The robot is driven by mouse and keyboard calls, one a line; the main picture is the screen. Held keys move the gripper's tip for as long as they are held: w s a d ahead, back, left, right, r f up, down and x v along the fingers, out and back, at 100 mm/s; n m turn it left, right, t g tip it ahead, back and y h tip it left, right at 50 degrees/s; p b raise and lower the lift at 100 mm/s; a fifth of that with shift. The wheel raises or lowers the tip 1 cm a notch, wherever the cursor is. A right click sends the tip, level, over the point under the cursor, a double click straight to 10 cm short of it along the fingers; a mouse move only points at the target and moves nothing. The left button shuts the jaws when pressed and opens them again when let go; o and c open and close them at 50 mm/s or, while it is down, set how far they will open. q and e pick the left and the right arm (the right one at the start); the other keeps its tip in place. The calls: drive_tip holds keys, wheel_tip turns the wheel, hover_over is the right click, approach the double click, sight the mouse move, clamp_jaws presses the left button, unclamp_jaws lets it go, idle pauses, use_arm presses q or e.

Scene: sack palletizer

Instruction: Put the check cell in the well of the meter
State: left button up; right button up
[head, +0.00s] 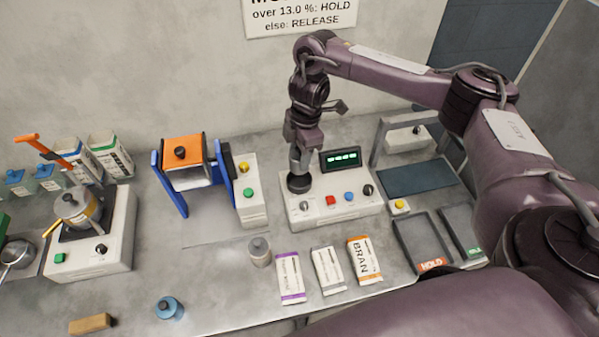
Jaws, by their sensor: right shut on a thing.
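The meter (330,206) is a pale box at the back middle of the bench, with a lit green display (341,159), colored buttons and dark knobs. Its well, at the left end of its top, shows as a dark round shape (299,184). My right gripper (301,150) points down over that end and is shut on a small grey piece, the check cell (297,166). The cell is right above or partly in the dark round; I cannot tell which. The fingers hide much of the cell. My left gripper is not in view.
A blue-and-orange press (184,160) stands left of the meter. Dark trays (420,243) are at the right.

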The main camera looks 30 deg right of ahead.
drive_tip(key=shift+f+b, duration=0.8)
drive_tip(key=shift+f, duration=2.65)
drive_tip(key=shift+f, duration=0.15)
drive_tip(key=o, duration=1.1)
drive_tip(key=r, duration=0.3)
drive_tip(key=r+p, duration=0.1)
drive_tip(key=r, duration=0.3)
drive_tip(key=d+r+p, duration=0.1)
drive_tip(key=r, duration=0.2)
drive_tip(key=shift+d+r, duration=0.1)
drive_tip(key=shift+r, duration=0.3)
drive_tip(key=shift+s+d+r, duration=0.1)
drive_tip(key=shift+r, duration=0.6)
